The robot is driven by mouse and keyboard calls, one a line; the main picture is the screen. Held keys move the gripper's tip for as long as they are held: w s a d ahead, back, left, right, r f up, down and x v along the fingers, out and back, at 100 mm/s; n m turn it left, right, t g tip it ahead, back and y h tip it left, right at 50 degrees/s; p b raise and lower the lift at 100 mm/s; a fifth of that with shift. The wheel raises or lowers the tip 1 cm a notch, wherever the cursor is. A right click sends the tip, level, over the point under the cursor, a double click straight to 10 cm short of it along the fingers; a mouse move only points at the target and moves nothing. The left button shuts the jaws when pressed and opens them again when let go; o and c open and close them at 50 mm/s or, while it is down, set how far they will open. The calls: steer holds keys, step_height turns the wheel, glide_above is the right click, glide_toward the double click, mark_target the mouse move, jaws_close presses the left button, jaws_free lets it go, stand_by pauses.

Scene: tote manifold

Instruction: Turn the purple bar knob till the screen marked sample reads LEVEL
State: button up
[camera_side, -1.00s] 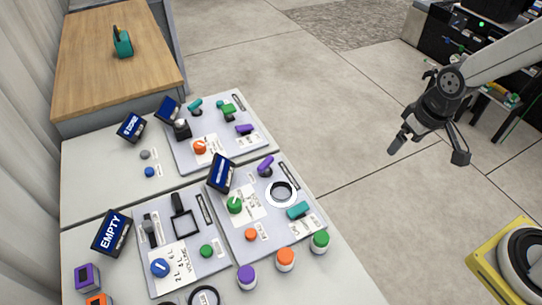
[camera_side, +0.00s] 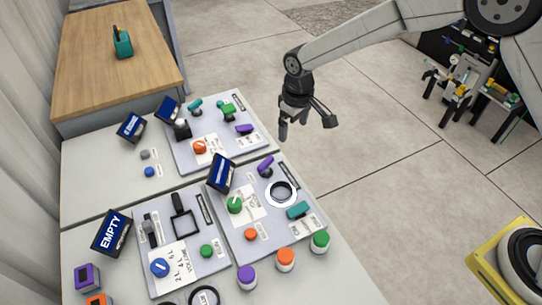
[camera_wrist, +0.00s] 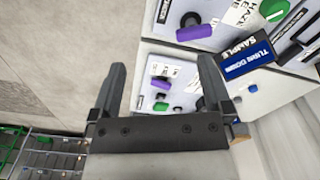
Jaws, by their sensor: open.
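A purple bar knob (camera_side: 265,166) with a dark base sits on the near right panel. It also shows in the wrist view (camera_wrist: 194,32). The blue screen marked SAMPLE (camera_wrist: 248,56) stands beside that panel and appears to read TURN DOWN; in the side view this screen (camera_side: 221,173) is too small to read. Another purple bar (camera_side: 244,128) is on the far panel, also in the wrist view (camera_wrist: 160,106). My gripper (camera_side: 306,125) is open and empty, raised to the right of the panels and touching nothing. Its two fingers (camera_wrist: 163,66) frame the far panel in the wrist view.
A green dial (camera_side: 234,204), a white ring (camera_side: 281,193) and a teal bar (camera_side: 298,210) share the near right panel. Purple, orange and green capped pieces stand along its front. Another screen (camera_side: 111,232) reads EMPTY.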

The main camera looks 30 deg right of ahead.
steer(key=n, duration=0.1)
glide_above(266, 162)
step_height(266, 162, down, 4)
steer(key=shift+w+a+r+g, duration=0.1)
steer(key=shift+g, duration=0.2)
steer(key=shift+f, duration=3.95)
steer(key=shift+c, duration=0.2)
steer(key=c, duration=0.9)
